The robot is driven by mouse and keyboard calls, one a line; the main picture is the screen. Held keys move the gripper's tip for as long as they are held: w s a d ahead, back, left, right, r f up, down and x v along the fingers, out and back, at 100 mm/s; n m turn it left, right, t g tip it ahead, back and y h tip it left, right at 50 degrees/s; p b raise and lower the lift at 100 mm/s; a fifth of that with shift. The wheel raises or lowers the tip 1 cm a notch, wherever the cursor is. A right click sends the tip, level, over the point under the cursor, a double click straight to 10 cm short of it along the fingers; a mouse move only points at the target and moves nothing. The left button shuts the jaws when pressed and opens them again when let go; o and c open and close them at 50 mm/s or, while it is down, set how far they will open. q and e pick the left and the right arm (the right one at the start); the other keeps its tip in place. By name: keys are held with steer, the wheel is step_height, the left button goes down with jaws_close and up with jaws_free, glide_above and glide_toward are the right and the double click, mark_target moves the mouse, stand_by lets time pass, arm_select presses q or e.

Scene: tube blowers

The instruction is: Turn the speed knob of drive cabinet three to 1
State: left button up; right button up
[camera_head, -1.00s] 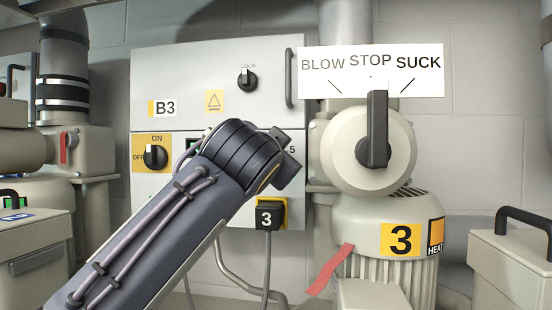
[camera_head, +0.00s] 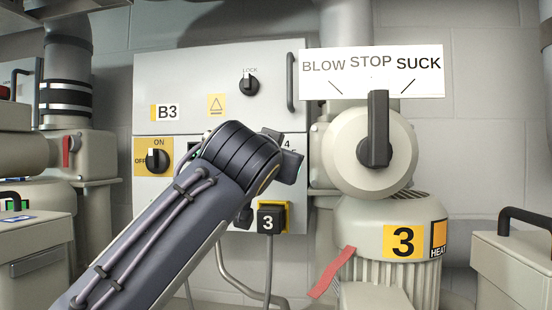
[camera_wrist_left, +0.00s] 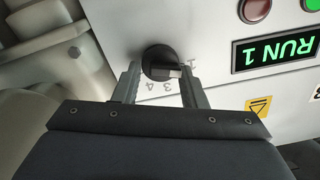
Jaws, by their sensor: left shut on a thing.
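Drive cabinet three, labelled B3 (camera_head: 220,75), stands on the wall behind my left arm. Its black speed knob (camera_wrist_left: 158,58) shows in the wrist view, with a pale mark towards the lower right and printed digits around it; the arm hides it in the head view. My left gripper (camera_wrist_left: 160,70) is shut on the knob, one finger on each side. In the head view only part of this gripper (camera_head: 287,160) shows past the wrist. A green display (camera_wrist_left: 274,53) reads RUN 1. My right gripper is not in view.
An OFF/ON switch (camera_head: 156,160) and a lock switch (camera_head: 249,85) are on the cabinet. A black plug marked 3 (camera_head: 268,222) sits below the gripper. The blower valve with a black lever (camera_head: 376,135) stands close on the right.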

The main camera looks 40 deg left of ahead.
arm_select(q)
steer(key=shift+s+a+r, duration=0.2)
steer(key=shift+a+r, duration=0.05)
steer(key=o, duration=0.8)
steer(key=shift+s+a, duration=0.1)
steer(key=shift+a, duration=0.05)
steer(key=shift+f, duration=0.1)
steer(key=shift+s+d+f, duration=0.15)
steer(key=shift+s+d, duration=0.2)
steer(key=shift+d, duration=0.05)
steer(key=b+v, duration=0.1)
steer(key=v, duration=0.6)
